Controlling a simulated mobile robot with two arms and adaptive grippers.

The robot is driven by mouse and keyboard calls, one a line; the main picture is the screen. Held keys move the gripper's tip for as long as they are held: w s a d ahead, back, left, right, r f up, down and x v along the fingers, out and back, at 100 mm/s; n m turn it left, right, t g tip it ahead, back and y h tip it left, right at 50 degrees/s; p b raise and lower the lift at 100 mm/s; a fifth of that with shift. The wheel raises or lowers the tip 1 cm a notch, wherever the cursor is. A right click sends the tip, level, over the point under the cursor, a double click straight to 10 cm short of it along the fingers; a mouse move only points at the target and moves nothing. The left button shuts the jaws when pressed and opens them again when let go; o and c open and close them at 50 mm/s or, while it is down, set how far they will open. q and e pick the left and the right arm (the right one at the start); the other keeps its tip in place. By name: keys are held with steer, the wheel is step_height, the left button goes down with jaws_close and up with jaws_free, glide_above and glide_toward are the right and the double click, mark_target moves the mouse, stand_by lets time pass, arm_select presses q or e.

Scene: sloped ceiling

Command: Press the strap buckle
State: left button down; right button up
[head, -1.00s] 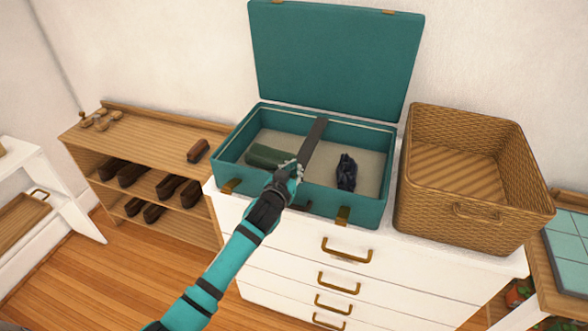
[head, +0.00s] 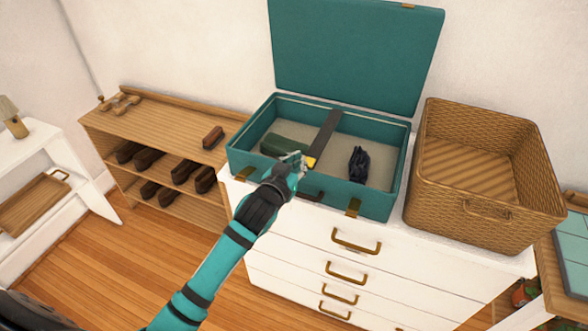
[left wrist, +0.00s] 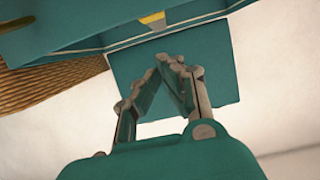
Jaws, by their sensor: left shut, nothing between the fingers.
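The open teal suitcase (head: 322,198) sits on the white dresser with its lid (head: 355,60) standing up behind. A dark strap (head: 327,130) runs across its inside, from back to front. The yellow strap buckle (head: 310,162) is at the strap's front end, by the front wall. It also shows at the top of the left wrist view (left wrist: 152,17). My left gripper (head: 297,160) is shut and empty, just left of the buckle in the head view; I cannot tell whether they touch. Its fingertips (left wrist: 170,60) meet in the left wrist view. My right gripper is not in view.
A green rolled item (head: 283,146) and a dark bundle (head: 359,164) lie in the suitcase, either side of the strap. A wicker basket (head: 487,205) stands to its right on the dresser (head: 300,235). A shoe rack (head: 150,114) stands at left.

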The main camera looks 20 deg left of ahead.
arm_select(q)
steer(key=v, duration=0.2)
steer(key=shift+s+d+r, duration=0.1)
steer(key=shift+s+r, duration=0.1)
steer(key=shift+s, duration=0.05)
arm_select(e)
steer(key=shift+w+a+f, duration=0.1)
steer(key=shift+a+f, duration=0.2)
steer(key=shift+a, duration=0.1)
arm_select(q)
steer(key=shift+w, duration=0.1)
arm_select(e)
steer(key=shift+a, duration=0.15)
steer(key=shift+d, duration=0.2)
